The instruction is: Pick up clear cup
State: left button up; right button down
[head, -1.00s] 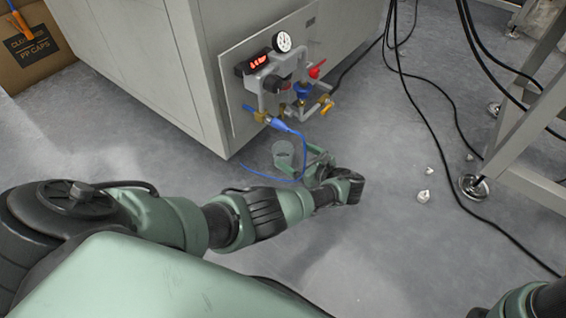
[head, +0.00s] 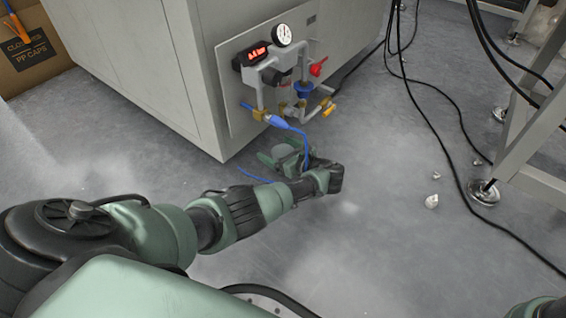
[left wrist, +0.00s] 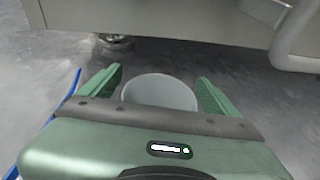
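The clear cup (left wrist: 160,92) shows in the left wrist view as a pale round shape between the two green fingers of my left gripper (left wrist: 160,92). The fingers are apart, with a gap on each side of the cup; its lower part is hidden by the gripper body. In the head view my left gripper (head: 281,153) is low by the floor at the machine's front corner, and the cup is largely hidden there among the fingers. My right gripper is out of view; only a piece of my right arm shows at the bottom right corner.
A grey machine cabinet (head: 150,75) stands just behind the gripper. Its valve panel (head: 285,80) and a blue hose (head: 303,145) hang close by. Black cables (head: 440,110), white scraps (head: 431,201) and a frame leg (head: 484,190) are to the right.

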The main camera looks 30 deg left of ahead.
pick_arm(q)
jog(key=c, duration=1.5)
jog(key=shift+r, duration=0.1)
